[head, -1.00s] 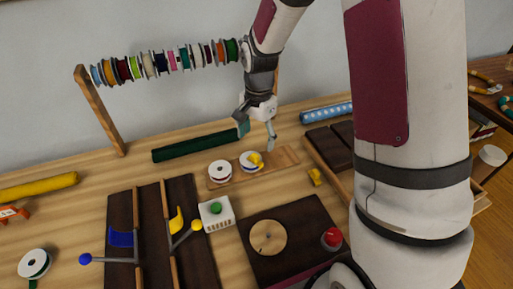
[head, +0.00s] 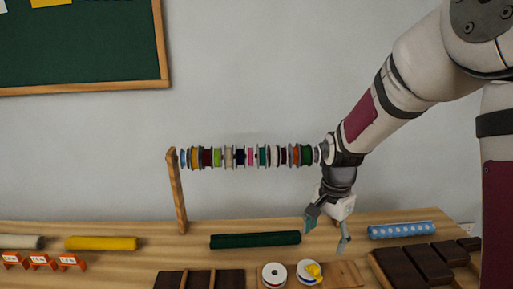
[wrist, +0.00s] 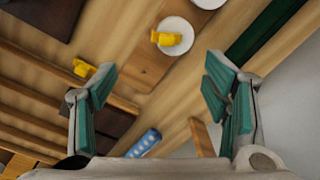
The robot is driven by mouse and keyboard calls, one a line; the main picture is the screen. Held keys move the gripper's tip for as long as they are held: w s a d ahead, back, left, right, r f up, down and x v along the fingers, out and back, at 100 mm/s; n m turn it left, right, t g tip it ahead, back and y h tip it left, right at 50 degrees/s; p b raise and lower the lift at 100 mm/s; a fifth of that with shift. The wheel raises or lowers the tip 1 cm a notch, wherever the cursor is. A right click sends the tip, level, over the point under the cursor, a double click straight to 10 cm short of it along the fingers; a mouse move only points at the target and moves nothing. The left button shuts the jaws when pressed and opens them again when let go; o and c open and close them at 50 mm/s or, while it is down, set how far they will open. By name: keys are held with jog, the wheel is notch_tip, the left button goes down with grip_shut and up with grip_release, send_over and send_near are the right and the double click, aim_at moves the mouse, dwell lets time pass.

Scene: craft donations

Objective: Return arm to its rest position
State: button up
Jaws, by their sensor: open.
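My arm reaches in from the right in the head view, bent down at the wrist. My gripper (head: 326,232) hangs fingers-down above the back of the workbench, with its teal-padded fingers spread. In the wrist view my gripper (wrist: 160,83) is open with nothing held between the fingers. Two white-rimmed spools (head: 273,274) sit on a wooden board (head: 346,274) below and left of the gripper. A yellow piece (head: 315,270) is on the right spool. The wrist view shows this yellow piece (wrist: 166,38) on its spool, apart from the fingers.
A rack of coloured spools (head: 245,157) on a wooden post (head: 177,190) stands close left of my wrist. Green (head: 255,240), yellow (head: 101,243) and blue dotted (head: 402,230) rolls lie along the bench. A dark-compartment tray (head: 425,262) is at right. Open wall space lies above.

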jog(key=s+r+n+t, duration=0.2)
jog(key=s+r+n, duration=0.4)
jog(key=s+r, duration=0.65)
jog(key=s+r+n+t, duration=0.2)
jog(key=s+n, duration=0.3)
jog(key=s, duration=0.6)
jog(key=shift+s+a+r, duration=0.2)
jog(key=shift+a+r, duration=0.1)
jog(key=shift+r, duration=0.4)
